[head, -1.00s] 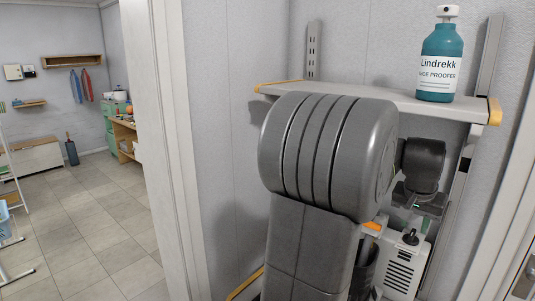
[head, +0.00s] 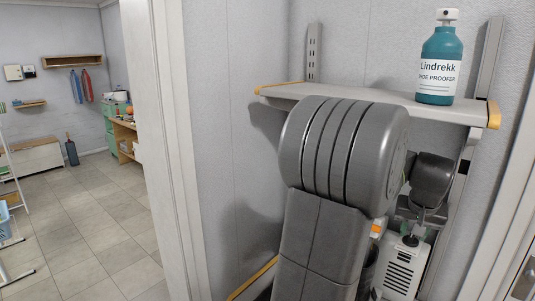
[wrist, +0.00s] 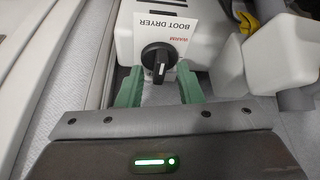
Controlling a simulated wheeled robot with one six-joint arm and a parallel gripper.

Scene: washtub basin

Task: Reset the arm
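My arm (head: 340,150) fills the middle of the head view, bent in front of a wall shelf. My gripper (wrist: 160,82) shows in the wrist view as two green fingers spread apart, with nothing held between them. Just past the fingertips is the black knob (wrist: 158,58) of a white boot dryer (wrist: 205,35), labelled "BOOT DRYER" and "WARM". I cannot tell how far the tips are from the knob in depth. In the head view the boot dryer (head: 403,270) stands below the shelf at right, and my arm mostly hides the gripper.
A white door frame (head: 165,150) stands to the left. Beyond it is a room with open tiled floor (head: 85,220), a bench and a blue basket.

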